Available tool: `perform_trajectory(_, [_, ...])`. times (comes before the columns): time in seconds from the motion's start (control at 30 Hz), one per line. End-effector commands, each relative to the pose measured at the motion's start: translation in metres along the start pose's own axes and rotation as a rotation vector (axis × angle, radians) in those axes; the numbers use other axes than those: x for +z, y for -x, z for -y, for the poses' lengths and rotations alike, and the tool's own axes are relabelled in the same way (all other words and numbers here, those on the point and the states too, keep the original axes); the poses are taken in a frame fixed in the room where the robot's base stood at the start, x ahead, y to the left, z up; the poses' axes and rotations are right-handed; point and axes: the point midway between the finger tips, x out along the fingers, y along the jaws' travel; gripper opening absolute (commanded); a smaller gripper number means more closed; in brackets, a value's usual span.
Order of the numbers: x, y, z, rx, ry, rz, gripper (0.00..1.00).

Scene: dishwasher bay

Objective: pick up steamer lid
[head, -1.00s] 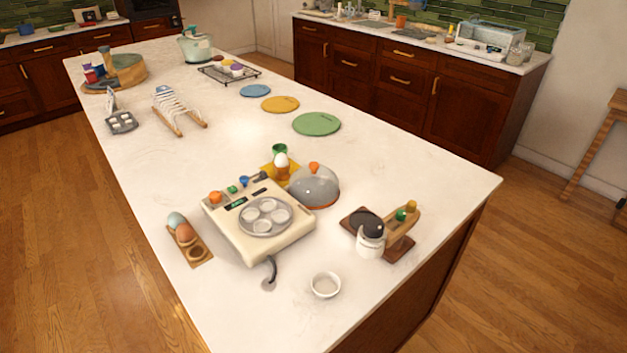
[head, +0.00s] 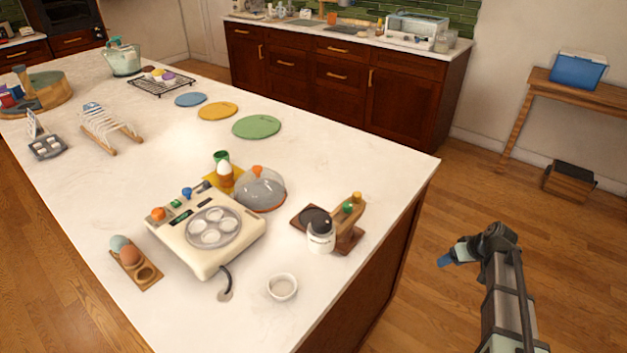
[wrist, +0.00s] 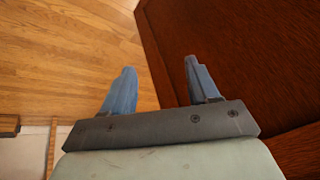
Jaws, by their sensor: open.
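The steamer lid (head: 262,187) is a clear grey dome with an orange knob. It stands on the white island top, just right of the cream egg cooker (head: 208,232), in the head view. My gripper (head: 445,260) is to the right of the island, over the floor, well apart from the lid. In the wrist view my gripper (wrist: 163,88) has its two blue fingers spread with nothing between them. The lid does not show in the wrist view.
A white bowl (head: 282,287) is near the front edge. The brown island side (wrist: 240,60) is beside my fingers.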

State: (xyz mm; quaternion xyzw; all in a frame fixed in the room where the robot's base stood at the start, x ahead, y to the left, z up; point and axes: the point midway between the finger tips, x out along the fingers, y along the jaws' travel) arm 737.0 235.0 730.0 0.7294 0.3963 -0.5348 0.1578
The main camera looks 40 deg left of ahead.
Motion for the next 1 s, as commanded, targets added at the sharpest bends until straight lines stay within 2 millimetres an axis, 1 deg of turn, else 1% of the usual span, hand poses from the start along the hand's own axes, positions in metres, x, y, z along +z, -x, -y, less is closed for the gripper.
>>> perform_trajectory(0.03, [-0.026,0.013,0.002,0.002,0.038,-0.03,0.6])
perform_trajectory(0.1, [-0.054,0.031,0.007,0.002,0.087,-0.067,0.6])
perform_trajectory(0.17, [-0.079,0.046,0.013,0.003,0.131,-0.099,0.6])
perform_trajectory(0.2, [-0.095,0.057,0.017,0.003,0.159,-0.12,0.6])
perform_trajectory(0.27, [-0.118,0.074,0.024,0.005,0.203,-0.15,0.6])
perform_trajectory(0.3, [-0.134,0.086,0.03,0.005,0.233,-0.171,0.6])
perform_trajectory(0.37, [-0.157,0.103,0.04,0.006,0.278,-0.2,0.6])
perform_trajectory(0.4, [-0.172,0.114,0.047,0.006,0.307,-0.219,0.6])
perform_trajectory(0.47, [-0.194,0.133,0.059,0.006,0.353,-0.246,0.6])
perform_trajectory(0.5, [-0.209,0.145,0.068,0.006,0.384,-0.263,0.6])
perform_trajectory(0.57, [-0.23,0.163,0.084,0.004,0.431,-0.286,0.6])
perform_trajectory(0.6, [-0.244,0.174,0.096,0.002,0.463,-0.3,0.6])
perform_trajectory(0.67, [-0.266,0.191,0.117,-0.004,0.512,-0.317,0.6])
perform_trajectory(0.7, [-0.279,0.202,0.134,-0.01,0.547,-0.324,0.6])
perform_trajectory(0.77, [-0.299,0.216,0.164,-0.021,0.6,-0.329,0.6])
perform_trajectory(0.8, [-0.311,0.224,0.187,-0.032,0.635,-0.323,0.6])
perform_trajectory(0.87, [-0.323,0.23,0.219,-0.049,0.677,-0.305,0.6])
perform_trajectory(0.9, [-0.329,0.232,0.239,-0.06,0.7,-0.291,0.6])
perform_trajectory(0.97, [-0.334,0.233,0.269,-0.076,0.729,-0.262,0.6])
perform_trajectory(1.0, [-0.337,0.233,0.289,-0.087,0.746,-0.24,0.6])
